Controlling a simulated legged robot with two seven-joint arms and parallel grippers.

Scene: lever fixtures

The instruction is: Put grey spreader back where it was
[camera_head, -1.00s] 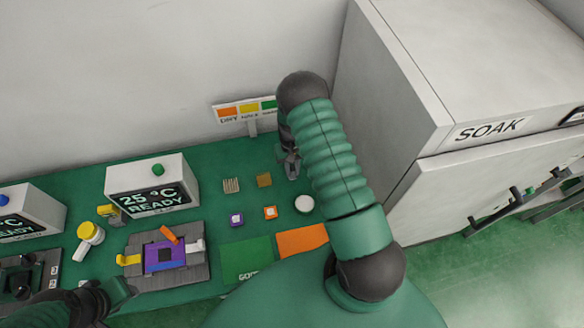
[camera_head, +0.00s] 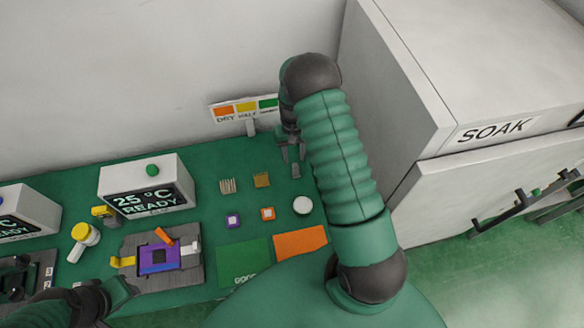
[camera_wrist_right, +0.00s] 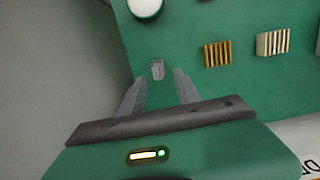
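The small grey spreader (camera_head: 296,171) lies on the green bench just beyond my right fingertips. It also shows in the right wrist view (camera_wrist_right: 158,69), in line with the gap between the fingers and apart from both. My right gripper (camera_head: 293,158) is open and empty, pointing down at the bench; its two grey fingers also show in the right wrist view (camera_wrist_right: 158,80). My left gripper (camera_head: 120,291) is at the lower left, beside the dark fixture; its fingers cannot be made out clearly.
A white round piece (camera_head: 302,205), a brass ribbed block (camera_head: 262,180) and a pale ribbed block (camera_head: 228,186) stand nearby. A colour-labelled sign (camera_head: 246,109) stands behind. The large SOAK cabinet (camera_head: 440,160) bounds the right side. The purple-topped fixture (camera_head: 160,258) is at left.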

